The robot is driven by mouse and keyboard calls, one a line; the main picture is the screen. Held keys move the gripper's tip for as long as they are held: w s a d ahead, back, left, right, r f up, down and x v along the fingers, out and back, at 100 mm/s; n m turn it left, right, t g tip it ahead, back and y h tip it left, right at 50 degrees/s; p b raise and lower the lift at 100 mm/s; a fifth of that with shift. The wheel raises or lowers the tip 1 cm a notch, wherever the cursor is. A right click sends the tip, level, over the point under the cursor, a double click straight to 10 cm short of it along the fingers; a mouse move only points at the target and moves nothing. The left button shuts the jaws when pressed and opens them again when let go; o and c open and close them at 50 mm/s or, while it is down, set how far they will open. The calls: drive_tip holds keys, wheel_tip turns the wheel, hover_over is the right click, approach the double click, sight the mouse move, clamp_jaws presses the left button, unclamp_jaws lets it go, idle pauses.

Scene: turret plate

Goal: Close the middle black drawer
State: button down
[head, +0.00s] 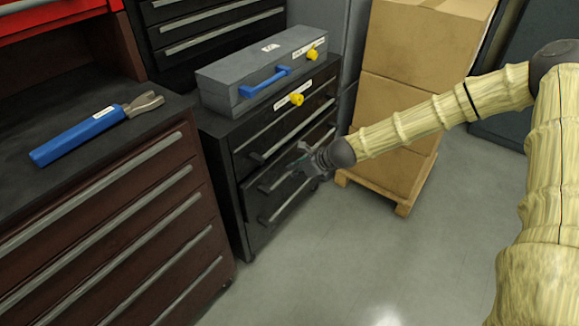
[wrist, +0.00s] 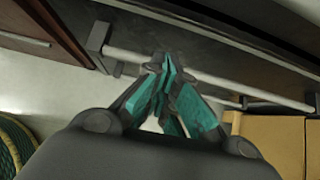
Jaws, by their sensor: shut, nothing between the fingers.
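The black drawer cabinet (head: 225,190) stands in the middle of the head view, with several drawers with bar handles. The middle black drawer (head: 252,193) looks close to flush; whether it still sticks out a little is hard to tell. My gripper (head: 298,155) is at the front of this cabinet, over the middle drawer's front, and hides part of its handle. In the wrist view my gripper (wrist: 167,66) has its teal-padded fingertips together, with nothing between them. The tips are at or very near a grey handle bar (wrist: 220,83); contact is unclear.
A grey toolbox (head: 230,92) with a blue handle and yellow knobs lies on the cabinet. A brown drawer chest (head: 110,225) stands at left, with a blue-handled tool (head: 85,132) on top. Cardboard boxes (head: 405,115) on a pallet stand at right. The floor (head: 340,255) in front is clear.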

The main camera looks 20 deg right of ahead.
drive_tip(key=p+v, duration=0.1)
drive_tip(key=v, duration=0.8)
drive_tip(key=shift+r+p, duration=0.2)
drive_tip(key=shift+p, duration=0.1)
drive_tip(key=c, duration=2.1)
unclamp_jaws()
drive_tip(key=o, duration=0.4)
drive_tip(key=shift+d+f, duration=0.15)
drive_tip(key=shift+c, duration=0.2)
drive_tip(key=shift+o, duration=1.4)
drive_tip(key=w+d+f+n+t+h+b, duration=0.2)
drive_tip(key=w+d+f+b, duration=0.3)
drive_tip(key=d+f, duration=0.3)
drive_tip(key=shift+w+d+n+t+h, duration=0.4)
drive_tip(key=shift+w+d+t+h, duration=0.1)
drive_tip(key=shift+w, duration=0.2)
drive_tip(key=n+t+y+b, duration=0.6)
drive_tip(key=n+y+b, duration=0.4)
drive_tip(key=n+b, duration=0.4)
approach(307, 154)
drive_tip(key=shift+n, duration=0.7)
drive_tip(key=x, duration=0.3)
drive_tip(key=b+x, duration=0.1)
drive_tip(key=x, duration=0.2)
drive_tip(key=f+x, duration=0.1)
drive_tip(key=x, duration=0.3)
drive_tip(key=shift+b, duration=0.35)
